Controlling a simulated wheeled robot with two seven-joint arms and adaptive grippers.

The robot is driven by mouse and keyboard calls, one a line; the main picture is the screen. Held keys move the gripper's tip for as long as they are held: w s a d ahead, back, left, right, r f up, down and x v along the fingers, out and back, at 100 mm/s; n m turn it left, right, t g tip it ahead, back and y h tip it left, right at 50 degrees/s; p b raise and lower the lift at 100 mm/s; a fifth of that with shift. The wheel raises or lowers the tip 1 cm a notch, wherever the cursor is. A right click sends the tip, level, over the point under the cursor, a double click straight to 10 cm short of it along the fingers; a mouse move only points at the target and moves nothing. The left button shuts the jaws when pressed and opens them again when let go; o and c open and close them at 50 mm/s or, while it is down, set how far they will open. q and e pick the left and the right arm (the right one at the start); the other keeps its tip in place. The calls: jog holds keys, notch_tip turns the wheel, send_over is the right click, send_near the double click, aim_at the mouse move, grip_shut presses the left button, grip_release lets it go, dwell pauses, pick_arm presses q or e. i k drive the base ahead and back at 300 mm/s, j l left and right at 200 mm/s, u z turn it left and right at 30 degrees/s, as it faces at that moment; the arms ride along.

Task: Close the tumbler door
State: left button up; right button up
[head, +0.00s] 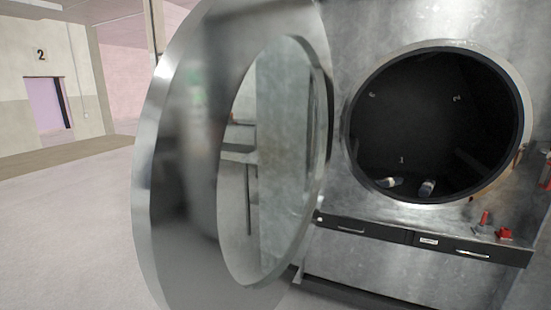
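The tumbler door (180,200), a large round metal ring with a glass window (285,150), stands wide open. It swings out to the left of the dark round opening (435,120) in the metal tumbler front (400,25). The door's left rim is toward me, and its right side is near the left edge of the opening. Small pale items (427,187) lie at the bottom of the opening; I cannot tell what they are. Neither of my grippers shows in the head view.
Below the opening is a ledge with dark drawer-like panels (385,238) and small red parts (504,234) at the right. Open floor (65,220) lies at the left, with a wall marked 2 (40,55) and a doorway behind.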

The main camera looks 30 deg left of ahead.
aim_at(195, 83)
jog(key=k+j, duration=0.1)
jog(key=j, duration=0.3)
jog(key=k+j+z, duration=0.1)
jog(key=j, duration=0.25)
jog(key=k+j, duration=0.1)
jog(key=j, duration=0.3)
jog(key=j+z, duration=0.15)
jog(key=j, duration=1.1)
jog(key=i, duration=0.05)
